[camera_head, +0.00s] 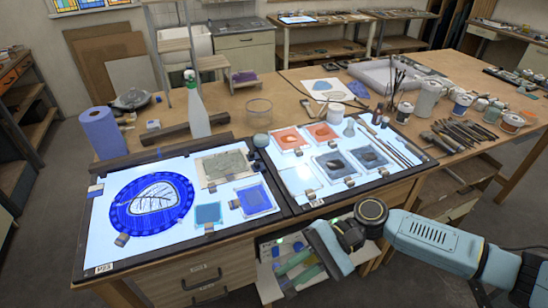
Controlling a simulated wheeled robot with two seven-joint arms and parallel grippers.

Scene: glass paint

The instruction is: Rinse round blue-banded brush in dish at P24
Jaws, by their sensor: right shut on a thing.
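My right gripper (318,248) is in front of the worktable's front edge, low beside the right light panel (301,180). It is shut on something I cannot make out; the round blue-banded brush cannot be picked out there. The right light panel has a small label (318,203) at its front edge, too small to read surely. A clear round dish (259,108) stands on the table behind the panels. A small grey-green pot (261,141) sits at the right panel's back left corner. Thin brush-like tools (398,153) lie along its right side. My left gripper is out of view.
The left light panel (98,235), labelled P23, bears a blue round glass piece (122,213) and small tiles. Orange (290,139) and dark (333,164) squares lie on the right panel. A spray bottle (196,108) stands behind. Bottles and jars crowd the right.

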